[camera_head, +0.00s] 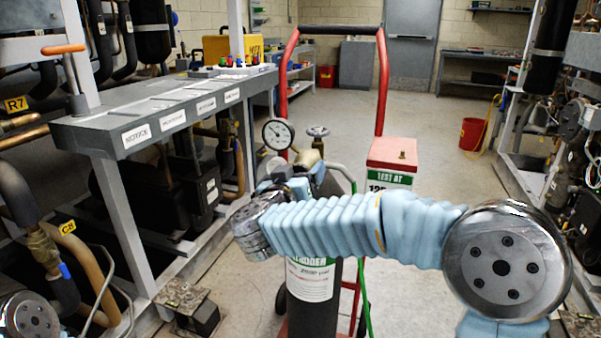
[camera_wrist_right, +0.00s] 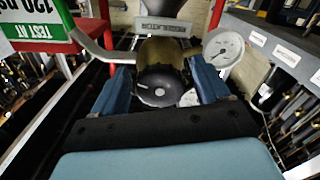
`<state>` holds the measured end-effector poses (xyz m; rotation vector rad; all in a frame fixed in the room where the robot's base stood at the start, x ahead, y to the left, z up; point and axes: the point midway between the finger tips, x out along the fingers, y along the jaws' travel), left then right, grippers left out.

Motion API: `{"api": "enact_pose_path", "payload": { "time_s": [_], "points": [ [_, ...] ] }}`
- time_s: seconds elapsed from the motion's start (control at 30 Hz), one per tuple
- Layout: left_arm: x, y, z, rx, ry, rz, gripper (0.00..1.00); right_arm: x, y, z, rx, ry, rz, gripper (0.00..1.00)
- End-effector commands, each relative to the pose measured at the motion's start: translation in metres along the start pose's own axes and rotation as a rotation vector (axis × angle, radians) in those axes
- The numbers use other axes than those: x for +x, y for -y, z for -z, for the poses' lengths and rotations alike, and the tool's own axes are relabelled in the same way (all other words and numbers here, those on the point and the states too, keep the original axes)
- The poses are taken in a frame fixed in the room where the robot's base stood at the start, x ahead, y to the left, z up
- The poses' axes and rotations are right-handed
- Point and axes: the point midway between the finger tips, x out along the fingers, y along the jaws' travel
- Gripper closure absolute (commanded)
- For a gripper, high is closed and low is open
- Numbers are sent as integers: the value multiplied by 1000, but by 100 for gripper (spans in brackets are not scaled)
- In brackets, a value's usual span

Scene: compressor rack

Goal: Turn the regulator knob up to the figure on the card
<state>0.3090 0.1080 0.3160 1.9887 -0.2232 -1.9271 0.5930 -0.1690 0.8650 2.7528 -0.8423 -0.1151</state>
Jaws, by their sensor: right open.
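The regulator's black round knob (camera_wrist_right: 157,92) sits below its brass body (camera_wrist_right: 162,58) in the right wrist view. My right gripper (camera_wrist_right: 161,85) is open, with one blue finger on each side of the knob; I cannot tell whether they touch it. In the head view my right arm and wrist mostly hide the knob and gripper. A white dial gauge (camera_head: 278,134) stands above the regulator and also shows in the wrist view (camera_wrist_right: 223,47); its reading is too small to tell. The green-and-white card (camera_head: 388,178) reads "TEST AT", and 120 in the wrist view (camera_wrist_right: 35,25).
The labelled gas cylinder (camera_head: 312,312) stands on a red hand truck (camera_head: 382,85). A valve handwheel (camera_head: 318,131) is right of the gauge. A grey rack shelf (camera_head: 170,110) with pipes runs along the left, another rack along the right.

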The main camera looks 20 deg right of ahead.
Motion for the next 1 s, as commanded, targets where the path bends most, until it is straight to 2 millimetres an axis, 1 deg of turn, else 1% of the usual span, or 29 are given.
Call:
{"api": "enact_pose_path", "payload": {
  "time_s": [0.07,0.1,0.27,0.4,0.47,0.57,0.7,0.8,1.0],
  "points": [
    [0,0,0,0,0,0,51,0,0,0,0,0,0,24],
    [0,0,0,0,0,0,51,0,0,0,0,0,0,26],
    [0,0,0,0,0,0,51,0,0,0,0,0,0,50],
    [0,0,0,0,0,0,51,0,0,0,0,0,0,72],
    [0,0,0,0,0,0,51,0,0,0,0,0,0,80],
    [1,1,0,0,0,0,51,0,0,-1,25,0,0,80],
    [6,3,0,-1,-1,1,51,-1,1,-2,164,0,1,80],
    [7,5,1,-3,-3,3,51,-1,1,-1,233,0,1,80],
    [6,4,1,-3,-3,3,51,-1,0,0,245,0,1,80]
  ]
}}
